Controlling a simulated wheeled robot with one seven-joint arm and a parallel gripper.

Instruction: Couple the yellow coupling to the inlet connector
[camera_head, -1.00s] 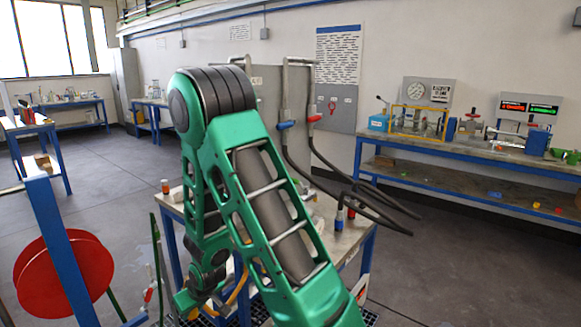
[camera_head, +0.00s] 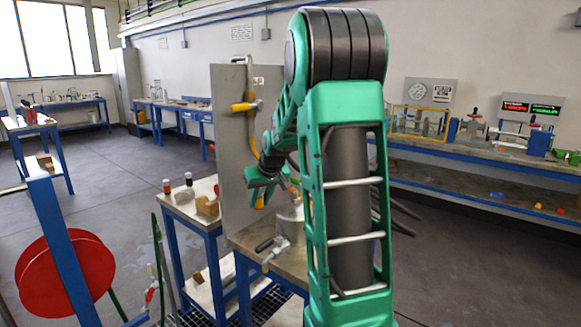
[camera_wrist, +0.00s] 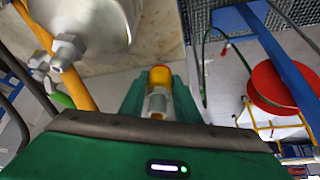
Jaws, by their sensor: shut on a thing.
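The yellow coupling (camera_wrist: 160,78), with a reddish end, is between the green fingers of my gripper (camera_wrist: 158,95) in the wrist view. My gripper is shut on it. In the head view my gripper (camera_head: 264,180) is beside a grey upright panel, above a metal vessel (camera_head: 290,222) on a bench. The vessel's shiny curved body (camera_wrist: 92,18) fills the upper left of the wrist view. A metal hex fitting (camera_wrist: 68,48) shows there, apart from the coupling. I cannot tell for certain whether this is the inlet connector. My arm hides part of the vessel in the head view.
The grey panel (camera_head: 231,150) carries a yellow-handled fitting (camera_head: 243,106) and a yellow hose. Small bottles and a wooden block (camera_head: 207,206) stand left of it. A red reel (camera_head: 64,276) is at lower left. Open floor lies at left.

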